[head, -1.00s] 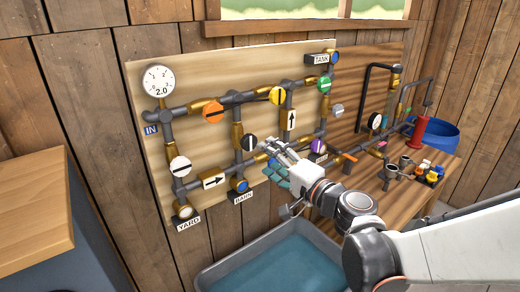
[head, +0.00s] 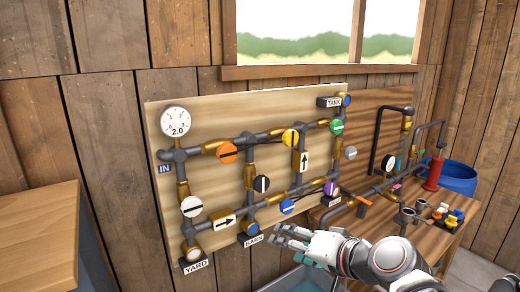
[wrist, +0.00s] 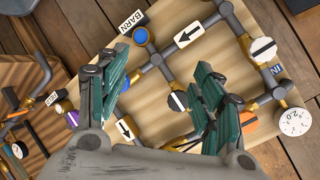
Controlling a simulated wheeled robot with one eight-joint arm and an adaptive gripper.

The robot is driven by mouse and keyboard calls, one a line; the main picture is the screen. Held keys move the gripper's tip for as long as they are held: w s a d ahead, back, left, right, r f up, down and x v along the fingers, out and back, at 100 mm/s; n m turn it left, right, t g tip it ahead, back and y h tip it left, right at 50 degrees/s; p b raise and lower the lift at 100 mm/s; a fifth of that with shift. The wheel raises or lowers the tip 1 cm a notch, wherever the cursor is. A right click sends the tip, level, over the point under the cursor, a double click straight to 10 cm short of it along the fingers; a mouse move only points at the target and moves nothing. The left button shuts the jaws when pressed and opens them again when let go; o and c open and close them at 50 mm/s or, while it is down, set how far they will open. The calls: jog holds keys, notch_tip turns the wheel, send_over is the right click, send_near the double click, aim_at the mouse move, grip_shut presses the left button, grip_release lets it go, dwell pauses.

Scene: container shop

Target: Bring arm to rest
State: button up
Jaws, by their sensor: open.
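My gripper (head: 291,240) is open and empty in front of the lower edge of the pipe board (head: 215,117), below the blue valve (head: 287,207). In the wrist view its two green-padded fingers (wrist: 160,100) stand wide apart, with the board's pipes and valves behind them. A black valve (wrist: 177,101) shows between the fingers. No contact between the fingers and the board can be made out. Part of my arm reaches in from the lower right of the head view.
A gauge (head: 176,121) reading 2.0 sits at the board's top left. A workbench (head: 425,238) with small fittings, a red cylinder (head: 433,174) and a blue tub (head: 458,178) stand at right. A wooden-topped cabinet (head: 40,235) stands at left. A grey basin (head: 300,282) lies below.

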jog(key=s+d+f+n+g+h, duration=0.1)
jog(key=s+d+f+h, duration=0.1)
jog(key=s+d, duration=0.4)
jog(key=s+d+f+n+g+h+b, duration=0.1)
jog(key=s+d+f+n+g+h, duration=0.1)
jog(key=s+d+h, duration=0.3)
jog(key=shift+s+d+f, duration=0.65)
jog(key=shift+s+f, duration=0.2)
jog(key=shift+s, duration=0.15)
